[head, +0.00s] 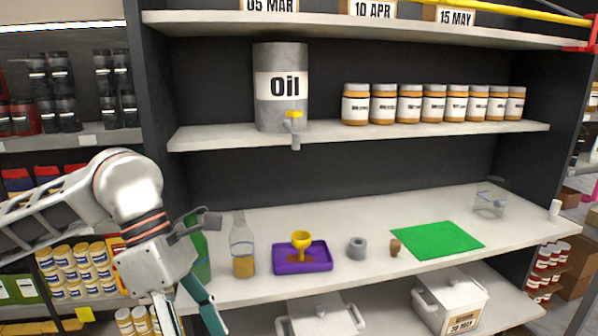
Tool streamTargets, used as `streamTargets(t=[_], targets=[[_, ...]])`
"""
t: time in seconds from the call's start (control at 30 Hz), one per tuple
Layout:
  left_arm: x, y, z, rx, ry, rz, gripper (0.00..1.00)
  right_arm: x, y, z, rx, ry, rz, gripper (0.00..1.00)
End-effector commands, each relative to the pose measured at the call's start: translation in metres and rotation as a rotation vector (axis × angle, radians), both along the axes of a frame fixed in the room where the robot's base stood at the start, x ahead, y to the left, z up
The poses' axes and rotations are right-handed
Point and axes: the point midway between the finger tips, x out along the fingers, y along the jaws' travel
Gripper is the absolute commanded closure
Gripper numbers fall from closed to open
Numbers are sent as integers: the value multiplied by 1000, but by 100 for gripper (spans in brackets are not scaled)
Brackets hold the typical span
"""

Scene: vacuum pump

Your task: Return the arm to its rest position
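My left arm (130,190) reaches in from the left edge, its wrist bent downward at the left end of the shelf unit. My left gripper (185,285) is low at the lower left, in front of a green bottle (202,262) that it partly hides. Its lower parts spread toward the bottom edge. I cannot make out the fingertips clearly, nor whether they are open or shut. I see nothing held in it. My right gripper and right arm are not in view.
The worktop (340,291) bears a clear bottle (242,250) with amber liquid, a purple tray (284,265) with a yellow funnel (302,240), a grey ring (357,248), a brown stopper (395,248), a green mat (438,240) and a clear container (488,205). An oil can (281,120) stands above.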

Motion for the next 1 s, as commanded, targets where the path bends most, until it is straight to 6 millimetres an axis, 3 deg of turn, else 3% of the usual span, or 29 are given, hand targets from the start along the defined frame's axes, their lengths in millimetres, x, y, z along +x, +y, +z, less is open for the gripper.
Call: streamTargets(t=[0.07,0.2,0.37,0.5,0.63,0.77,0.87,1.0], targets=[[-16,-35,-10,-127,90,-11,38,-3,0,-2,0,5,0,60],[-38,-88,-7,-358,247,17,38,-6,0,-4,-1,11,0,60],[-51,-136,13,-621,454,111,38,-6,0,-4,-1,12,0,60],[-44,-162,36,-841,656,247,38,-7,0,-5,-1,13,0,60],[-21,-171,52,-1029,858,416,38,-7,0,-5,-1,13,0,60],[15,-164,53,-1196,1065,626,38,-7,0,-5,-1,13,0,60],[48,-149,39,-1306,1229,813,38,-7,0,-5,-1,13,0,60],[91,-116,-6,-1428,1456,1113,38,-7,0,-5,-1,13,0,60]])
